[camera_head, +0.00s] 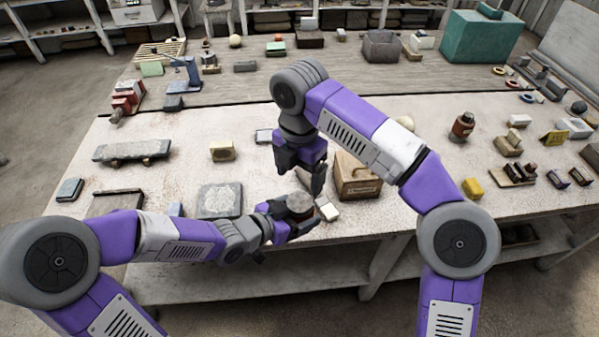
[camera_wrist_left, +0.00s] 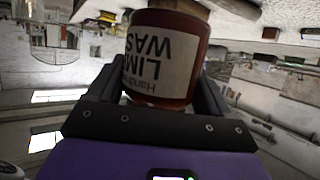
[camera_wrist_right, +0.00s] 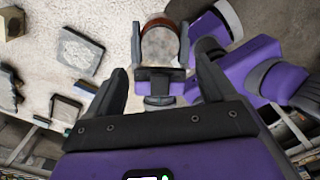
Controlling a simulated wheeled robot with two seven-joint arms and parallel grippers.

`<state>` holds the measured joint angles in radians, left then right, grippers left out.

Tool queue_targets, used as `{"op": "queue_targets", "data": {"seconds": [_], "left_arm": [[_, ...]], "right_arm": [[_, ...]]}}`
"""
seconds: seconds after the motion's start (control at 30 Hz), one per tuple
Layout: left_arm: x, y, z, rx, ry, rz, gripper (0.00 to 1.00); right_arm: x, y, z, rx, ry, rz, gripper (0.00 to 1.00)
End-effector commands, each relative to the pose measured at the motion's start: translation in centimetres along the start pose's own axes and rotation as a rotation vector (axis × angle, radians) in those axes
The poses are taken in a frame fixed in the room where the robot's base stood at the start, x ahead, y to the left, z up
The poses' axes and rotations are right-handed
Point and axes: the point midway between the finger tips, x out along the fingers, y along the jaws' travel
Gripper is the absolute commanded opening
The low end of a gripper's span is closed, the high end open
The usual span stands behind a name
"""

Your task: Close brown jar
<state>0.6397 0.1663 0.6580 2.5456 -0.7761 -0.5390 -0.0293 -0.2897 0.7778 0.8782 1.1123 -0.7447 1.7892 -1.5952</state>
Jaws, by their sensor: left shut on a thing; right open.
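The brown jar (camera_wrist_left: 170,62) is in my left gripper (camera_wrist_left: 165,88), with a pale label that reads upside down in the left wrist view. In the head view the jar (camera_head: 299,203) shows a round greyish top between the left fingers (camera_head: 292,217), near the table's front edge. In the right wrist view the jar (camera_wrist_right: 162,47) has a brown rim around a mottled grey face; whether that is a lid or the inside is unclear. My right gripper (camera_head: 312,180) is open and empty above and beside the jar. I cannot make out a separate lid.
A wooden box (camera_head: 357,181) stands just right of the grippers, with a small white block (camera_head: 329,211) near it. A stone slab (camera_head: 220,200) lies to the left. Another reddish-brown jar (camera_head: 463,127) stands farther right. Bare tabletop shows around (camera_head: 255,175).

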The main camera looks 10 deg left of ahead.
Motion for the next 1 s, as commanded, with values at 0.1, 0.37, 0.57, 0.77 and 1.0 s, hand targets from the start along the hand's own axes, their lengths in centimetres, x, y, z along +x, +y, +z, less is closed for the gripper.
{"op": "queue_targets", "data": {"seconds": [0.1, 0.37, 0.57, 0.77, 1.0], "left_arm": [[0.0, 0.0, -0.2, 0.002, 0.004, 0.000, 0.00], [0.0, 0.0, -0.1, 0.002, 0.004, 0.000, 0.00], [0.0, 0.0, -0.1, 0.002, 0.004, 0.000, 0.00], [0.0, 0.0, -0.1, 0.002, 0.004, 0.000, 0.00], [0.0, 0.0, -0.2, 0.002, 0.004, 0.000, 0.00]], "right_arm": [[0.0, 0.0, 0.0, 0.000, 0.000, 0.000, 0.84], [0.6, 0.0, 0.1, 0.002, 0.000, -0.003, 0.84], [3.3, -0.1, 0.0, 0.001, 0.001, -0.004, 0.84], [6.3, -0.1, 0.1, 0.002, 0.000, -0.002, 0.84], [7.9, 0.0, 0.0, 0.002, 0.000, 0.000, 0.84]]}}
